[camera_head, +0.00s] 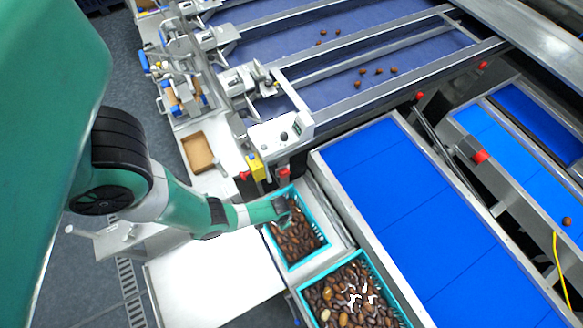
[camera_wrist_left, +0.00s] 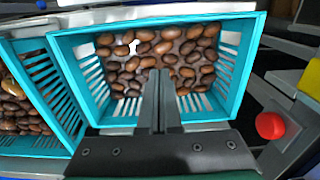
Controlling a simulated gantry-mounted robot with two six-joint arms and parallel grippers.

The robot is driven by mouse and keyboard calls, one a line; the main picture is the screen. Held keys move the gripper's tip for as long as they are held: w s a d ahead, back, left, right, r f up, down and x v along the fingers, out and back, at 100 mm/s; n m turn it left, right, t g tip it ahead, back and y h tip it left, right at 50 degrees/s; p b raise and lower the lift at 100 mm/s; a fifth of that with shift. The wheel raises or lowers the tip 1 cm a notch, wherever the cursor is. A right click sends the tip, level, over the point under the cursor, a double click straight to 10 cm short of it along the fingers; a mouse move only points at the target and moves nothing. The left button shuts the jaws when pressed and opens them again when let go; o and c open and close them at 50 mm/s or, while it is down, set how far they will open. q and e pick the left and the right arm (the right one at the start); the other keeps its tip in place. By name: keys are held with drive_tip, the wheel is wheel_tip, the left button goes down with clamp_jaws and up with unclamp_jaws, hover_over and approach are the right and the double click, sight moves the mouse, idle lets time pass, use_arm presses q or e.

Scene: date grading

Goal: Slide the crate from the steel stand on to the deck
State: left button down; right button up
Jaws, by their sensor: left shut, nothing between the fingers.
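A teal slatted crate (camera_head: 311,213) full of brown dates stands on a grey metal surface (camera_head: 337,226) in the head view. It fills the middle of the left wrist view (camera_wrist_left: 150,20). My left gripper (camera_head: 287,210) is at the crate's upper end, with its fingers shut and empty. In the wrist view the shut fingers (camera_wrist_left: 160,78) overlap the near wall and the dates; whether they touch is unclear. A second teal crate (camera_head: 387,288) of dates is close by, also at the left in the wrist view (camera_wrist_left: 62,75). My right gripper is not in view.
A bare white flat surface (camera_head: 205,285) lies left of the crates. A blue belt (camera_head: 410,210) with a metal side rail runs to their right. A machine with a control box (camera_head: 282,132) and red buttons stands beyond. A small tan tray (camera_head: 198,152) is nearby.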

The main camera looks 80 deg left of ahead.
sight(275, 235)
use_arm(q)
wheel_tip(275, 235, down, 11)
drive_tip(key=b, duration=1)
drive_tip(key=shift+r, duration=0.1)
drive_tip(key=shift+s+d+r+p, duration=0.25)
drive_tip(key=shift+s+r+p, duration=0.3)
drive_tip(key=shift+r+p, duration=0.2)
drive_tip(key=shift+s+d+f+p, duration=0.1)
drive_tip(key=shift+s+d+p, duration=0.15)
drive_tip(key=shift+s, duration=0.3)
drive_tip(key=shift+s+d+f+p, duration=0.1)
drive_tip(key=shift+s+d, duration=0.2)
drive_tip(key=shift+s, duration=0.35)
